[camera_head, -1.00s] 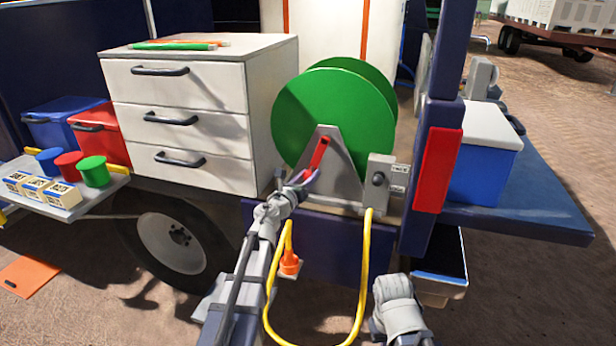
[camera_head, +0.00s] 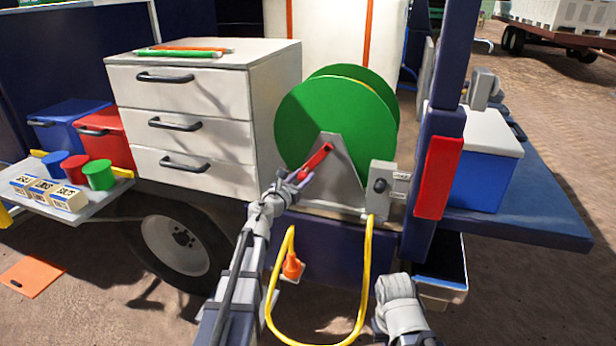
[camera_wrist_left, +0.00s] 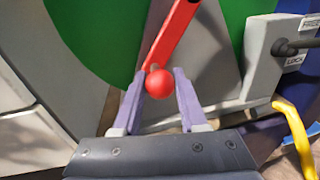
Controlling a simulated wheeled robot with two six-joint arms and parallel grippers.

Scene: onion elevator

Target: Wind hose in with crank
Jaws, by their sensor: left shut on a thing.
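The green hose reel (camera_head: 325,120) stands on a grey bracket (camera_head: 345,180) at the vehicle's edge. Its red crank (camera_head: 318,160) points down and left from the hub. My left gripper (camera_head: 295,180) is at the crank's outer end. In the left wrist view its purple fingers (camera_wrist_left: 160,95) stand either side of the red ball knob (camera_wrist_left: 159,84), shut on it. The yellow hose (camera_head: 366,270) hangs below a grey box (camera_head: 382,190) and loops to an orange nozzle (camera_head: 292,266). The box has a dark lever (camera_wrist_left: 285,47) and FREE and LOCK labels.
A white drawer cabinet (camera_head: 210,120) stands close left of the reel. A dark blue post with a red panel (camera_head: 438,178) and a blue cooler (camera_head: 485,165) are to the right. A shelf (camera_head: 105,200) with cups and small boxes is at the far left.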

